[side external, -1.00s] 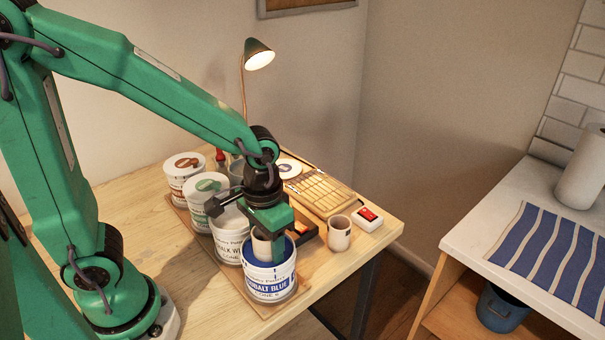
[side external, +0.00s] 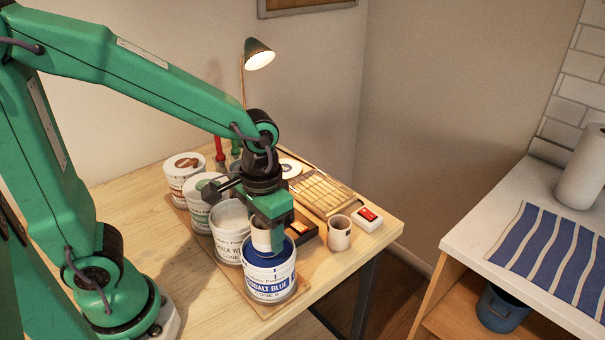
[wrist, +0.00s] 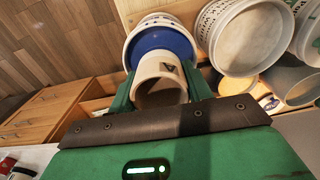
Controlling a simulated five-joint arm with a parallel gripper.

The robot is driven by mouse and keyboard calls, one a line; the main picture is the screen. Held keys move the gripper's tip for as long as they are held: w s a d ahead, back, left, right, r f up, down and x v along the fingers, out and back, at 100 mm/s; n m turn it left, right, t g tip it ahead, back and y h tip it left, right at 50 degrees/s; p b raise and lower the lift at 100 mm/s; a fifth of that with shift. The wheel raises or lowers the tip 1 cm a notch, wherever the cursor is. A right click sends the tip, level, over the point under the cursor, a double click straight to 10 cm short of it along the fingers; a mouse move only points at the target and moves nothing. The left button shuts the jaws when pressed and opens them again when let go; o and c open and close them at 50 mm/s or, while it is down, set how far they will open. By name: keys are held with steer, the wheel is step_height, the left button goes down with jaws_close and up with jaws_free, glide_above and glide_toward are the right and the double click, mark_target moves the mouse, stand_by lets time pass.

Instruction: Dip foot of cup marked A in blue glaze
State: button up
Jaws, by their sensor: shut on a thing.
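Blue glaze (wrist: 160,40) shows in the bucket beyond the cup in the wrist view. The cup's foot is hidden, so I cannot tell whether it touches the glaze.
A second cup (side external: 339,233) stands to the right beside a small box with a red switch (side external: 368,218). A slatted wooden rack (side external: 322,193) lies behind them.

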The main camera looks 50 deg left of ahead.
steer(key=shift+r, duration=1.35)
stand_by(0.8)
steer(key=shift+w, duration=0.5)
steer(key=w+a+f, duration=0.1)
steer(key=w+a, duration=0.2)
steer(key=w, duration=0.9)
steer(key=w+a, duration=0.2)
steer(key=w, duration=1)
steer(key=w+a+f, duration=0.1)
steer(key=a+f, duration=0.1)
steer(key=a, duration=0.1)
steer(key=w+a+f, duration=0.1)
steer(key=a+f, duration=0.1)
steer(key=a, duration=0.2)
steer(key=w+a+f, duration=0.2)
steer(key=a+f, duration=0.1)
steer(key=a, duration=0.1)
steer(key=shift+f, duration=0.15)
steer(key=shift+f, duration=1.9)
